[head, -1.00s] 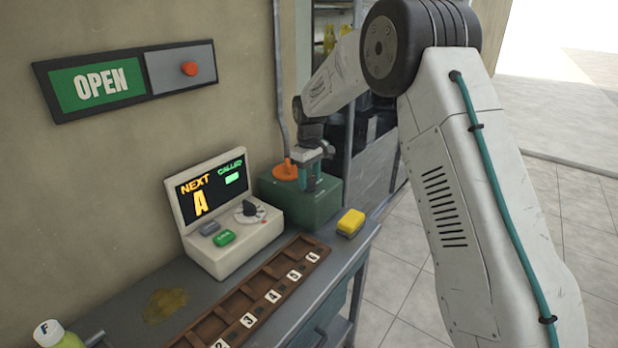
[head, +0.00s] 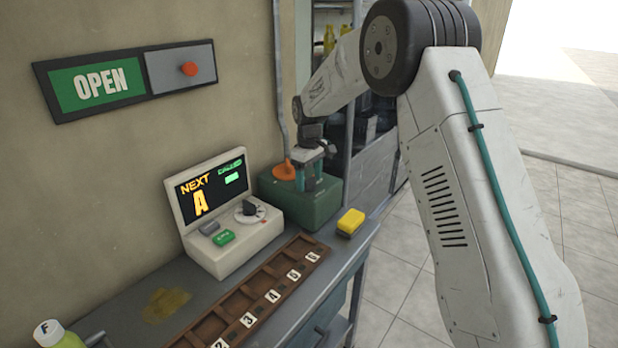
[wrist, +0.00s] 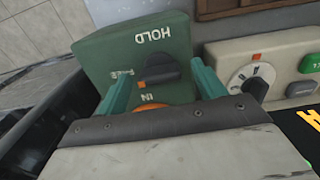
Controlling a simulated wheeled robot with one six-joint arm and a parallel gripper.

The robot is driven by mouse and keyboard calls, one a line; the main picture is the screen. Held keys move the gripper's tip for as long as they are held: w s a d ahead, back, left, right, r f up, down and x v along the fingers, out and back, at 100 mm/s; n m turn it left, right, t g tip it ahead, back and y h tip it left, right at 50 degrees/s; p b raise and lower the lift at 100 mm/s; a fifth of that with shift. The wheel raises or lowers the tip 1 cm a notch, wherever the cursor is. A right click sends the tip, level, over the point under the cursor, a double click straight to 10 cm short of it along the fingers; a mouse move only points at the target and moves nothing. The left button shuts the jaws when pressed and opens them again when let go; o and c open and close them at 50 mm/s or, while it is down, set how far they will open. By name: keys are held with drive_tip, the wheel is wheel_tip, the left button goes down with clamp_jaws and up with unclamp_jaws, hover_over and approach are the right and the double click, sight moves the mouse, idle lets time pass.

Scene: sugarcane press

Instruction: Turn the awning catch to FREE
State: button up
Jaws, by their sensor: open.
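The awning catch looks to be a dark knob (wrist: 165,72) with an orange mark, on a green box (wrist: 115,50) lettered HOLD at its far edge. An orange part (wrist: 152,107) beside lettering is half hidden by the gripper body. In the head view my gripper (head: 309,180) is over the green box (head: 310,208) and hides the knob.
An orange handle (head: 284,170) stands at the box's left. A display console (head: 235,240) with a dial is to the left, a yellow block (head: 350,222) to the right. A numbered wooden tray (head: 235,308) lies in front. An OPEN sign (head: 100,83) hangs on the wall.

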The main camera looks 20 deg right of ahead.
sight(309, 179)
drive_tip(key=shift+r, duration=0.1)
wheel_tip(309, 179, up, 8)
drive_tip(key=shift+f, duration=0.2)
idle(0.3)
drive_tip(key=shift+m, duration=0.3)
drive_tip(key=shift+m+g, duration=0.6)
drive_tip(key=shift+m, duration=0.1)
drive_tip(key=s, duration=0.1)
drive_tip(key=s+f, duration=0.1)
drive_tip(key=s, duration=0.1)
drive_tip(key=s+f, duration=0.1)
drive_tip(key=shift+s+d+f, duration=0.1)
drive_tip(key=shift+s+f, duration=0.1)
drive_tip(key=shift+s, duration=0.1)
drive_tip(key=s+d+r+m+t, duration=0.1)
drive_tip(key=s+r, duration=0.2)
drive_tip(key=s, duration=1.1)
drive_tip(key=s+d+r+m, duration=0.1)
drive_tip(key=s+r+m, duration=0.1)
drive_tip(key=s, duration=1.3)
drive_tip(key=s+r+m+t, duration=0.1)
drive_tip(key=s+r, duration=0.4)
drive_tip(key=s, duration=1)
drive_tip(key=shift+s+d+m+t, duration=0.2)
drive_tip(key=shift+d+m+t, duration=0.15)
drive_tip(key=shift+m, duration=0.35)
